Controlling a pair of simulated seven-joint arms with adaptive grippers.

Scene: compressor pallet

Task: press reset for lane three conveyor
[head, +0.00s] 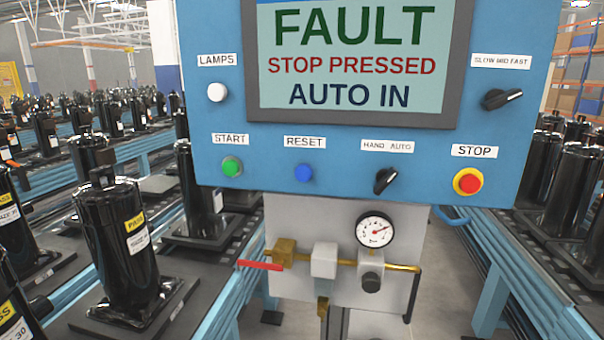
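The blue control panel (350,172) fills the upper middle of the head view. Its round blue button (303,173) sits under the label RESET (305,142). The screen (350,55) reads FAULT, STOP PRESSED, AUTO IN. A red stop button (468,182) on a yellow base is at the right under the label STOP. A green button (231,166) is under START. A black hand/auto switch (385,180) lies between reset and stop. No lane number shows on the panel. Neither of my grippers is in view.
A white lamps button (217,92) and a black speed knob (502,98) are also on the panel. A pressure gauge (375,231), brass piping and a red lever (260,265) are below. Conveyors with black compressors (127,245) run on both sides. The space before the buttons is clear.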

